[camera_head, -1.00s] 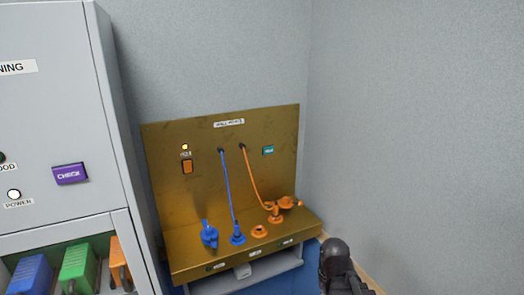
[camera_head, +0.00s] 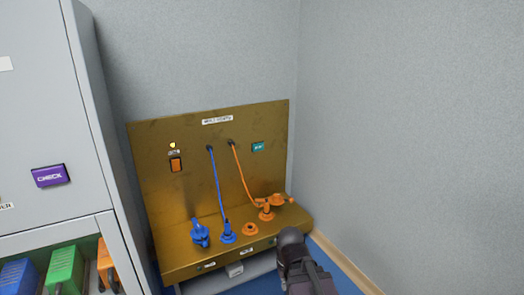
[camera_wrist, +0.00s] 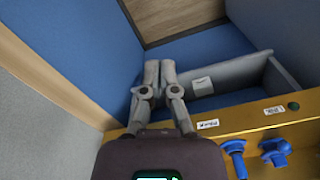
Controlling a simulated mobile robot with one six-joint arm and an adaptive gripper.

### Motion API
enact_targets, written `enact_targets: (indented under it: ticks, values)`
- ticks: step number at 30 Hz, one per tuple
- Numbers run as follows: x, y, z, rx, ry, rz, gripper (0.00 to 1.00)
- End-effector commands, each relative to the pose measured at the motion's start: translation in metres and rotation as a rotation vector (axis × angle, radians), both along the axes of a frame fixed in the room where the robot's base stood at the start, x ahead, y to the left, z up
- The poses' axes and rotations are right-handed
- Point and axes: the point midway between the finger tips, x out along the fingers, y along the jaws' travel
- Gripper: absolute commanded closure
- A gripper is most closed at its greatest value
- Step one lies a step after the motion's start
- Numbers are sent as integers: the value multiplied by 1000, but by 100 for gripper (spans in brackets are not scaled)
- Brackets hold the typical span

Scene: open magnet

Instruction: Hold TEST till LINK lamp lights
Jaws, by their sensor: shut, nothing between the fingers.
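A brass panel (camera_head: 210,190) stands in the corner with a ledge at its foot. On it are a teal button (camera_head: 258,147), an orange switch (camera_head: 176,165) and a lit yellow lamp (camera_head: 172,145). Their labels are too small to read, so I cannot tell which is TEST or LINK. A small dark green dome (camera_wrist: 294,106) sits at the ledge's front edge and looks unlit. My gripper (camera_wrist: 160,70) is shut and empty, beyond the ledge's front edge, low and apart from the teal button. In the head view my dark arm end shows at the ledge's right front.
Blue plugs (camera_head: 228,232) and orange plugs (camera_head: 267,212) with cables stand on the ledge. A grey tray (camera_wrist: 230,97) lies below its front. A cabinet at left has a purple CHECK button (camera_head: 50,176). A grey wall (camera_head: 400,130) closes the right side.

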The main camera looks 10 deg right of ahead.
Motion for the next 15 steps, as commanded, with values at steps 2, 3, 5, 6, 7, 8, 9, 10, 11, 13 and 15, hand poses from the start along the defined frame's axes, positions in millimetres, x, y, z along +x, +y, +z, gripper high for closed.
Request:
enact_targets:
  ticks: [2,3,5,6,7,8,9,10,11,13,15]
  values:
    - [4,2,1,15,-10,-15,100]
    - [7,3,2,27,-18,-28,100]
    - [14,8,3,54,-35,-55,100]
    - [19,13,5,77,-50,-78,100]
    - [24,16,6,99,-62,-101,100]
    - [30,19,8,124,-76,-128,100]
    - [38,23,11,162,-96,-170,100]
    - [45,26,13,193,-111,-205,100]
    - [53,30,16,228,-127,-244,100]
    - [72,39,25,321,-165,-345,100]
    - [94,47,37,429,-198,-463,100]
